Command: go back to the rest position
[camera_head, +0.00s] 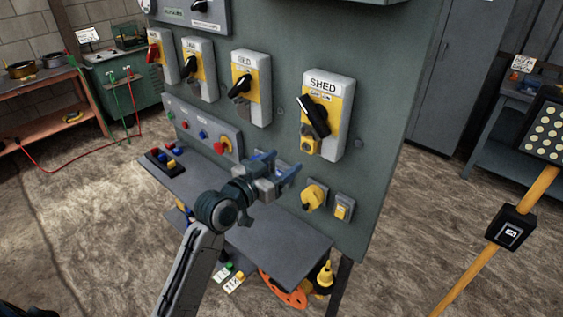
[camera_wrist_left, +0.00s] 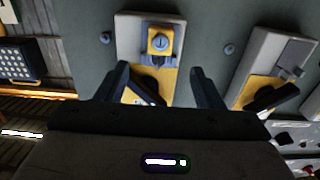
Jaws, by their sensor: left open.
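My left gripper (camera_head: 276,166) is open in front of the grey control panel (camera_head: 385,110). No held object shows between its fingers. It sits below the large SHED switch (camera_head: 326,115), which has a yellow plate and a black handle. In the left wrist view the open fingers (camera_wrist_left: 162,82) point at the panel. A yellow-plated switch (camera_wrist_left: 148,30) shows beyond and between them, its black handle partly hidden by my gripper. My right gripper is not in view.
A grey shelf (camera_head: 265,240) juts out below my left gripper. A yellow post (camera_head: 470,280) with a black box (camera_head: 510,228) stands at right. Open floor (camera_head: 80,230) lies to the left.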

